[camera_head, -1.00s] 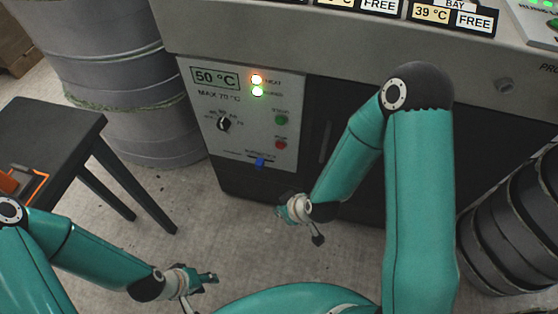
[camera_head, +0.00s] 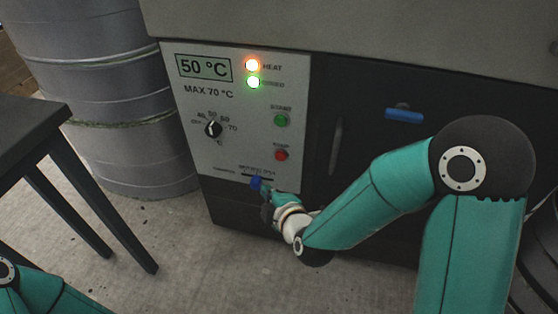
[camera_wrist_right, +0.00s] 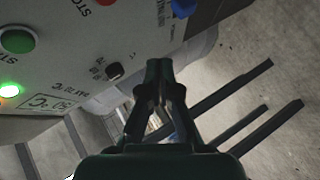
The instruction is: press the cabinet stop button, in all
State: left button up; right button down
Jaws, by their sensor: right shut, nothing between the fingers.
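The cabinet's white control panel (camera_head: 235,110) carries a red stop button (camera_head: 281,155) below a green start button (camera_head: 281,120). My right gripper (camera_head: 268,194) is shut and empty, just below and left of the stop button, beside a blue slider knob (camera_head: 257,183). I cannot tell from the head view whether it touches the knob. In the right wrist view the closed fingertips (camera_wrist_right: 159,66) are apart from the red button (camera_wrist_right: 106,2), which is cut by the top edge, and from the blue knob (camera_wrist_right: 183,8). My left gripper is out of view; only part of its arm shows.
A dial (camera_head: 213,129) and lit orange and green lamps (camera_head: 252,74) are on the panel. A dark door with a blue handle (camera_head: 404,115) lies right of it. A grey drum (camera_head: 110,90) and a dark table (camera_head: 35,130) stand left. Floor below the panel is clear.

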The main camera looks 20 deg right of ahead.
aim_at(276, 157)
jog(key=shift+w, duration=0.1)
jog(key=w+d, duration=0.1)
jog(key=w, duration=0.1)
jog(key=w+d, duration=0.4)
jog(key=w, duration=0.1)
dwell(0.4)
jog(key=shift+w+d, duration=0.35)
jog(key=shift+w, duration=0.2)
dwell(1.8)
jog(key=shift+w+d+r, duration=0.3)
jog(key=shift+d+r, duration=0.05)
dwell(0.8)
jog(key=shift+s+a, duration=0.1)
jog(key=shift+s+a+f, duration=0.2)
jog(key=shift+s+a, duration=0.1)
jog(key=shift+s, duration=0.1)
jog(key=shift+s+a, duration=0.1)
